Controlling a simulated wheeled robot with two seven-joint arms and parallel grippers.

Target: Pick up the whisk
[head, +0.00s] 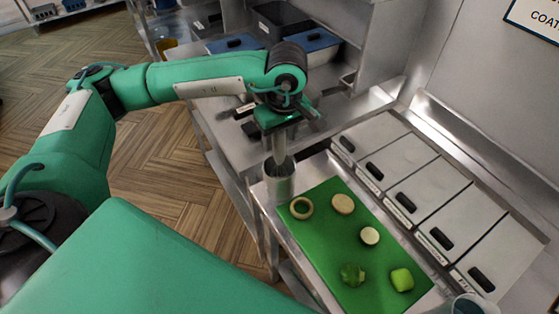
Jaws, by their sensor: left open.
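A grey, upright, handle-like shaft (279,147), which looks like the whisk's handle, rises from a metal cylindrical container (280,184) at the left corner of the counter. Its lower end is hidden inside the container, so I cannot see any wires. My left gripper (277,122) is open, directly above the shaft's top. The gripper's green body hides the top, and I cannot tell whether the fingers touch it. My right gripper is not in view.
A green cutting board (335,238) holds several vegetable pieces beside the container. Lidded metal bins (412,192) line the counter behind. A clear cup (472,304) stands at the bottom right. Blue-lidded tubs (306,42) sit at the back. The wooden floor (165,165) is open at left.

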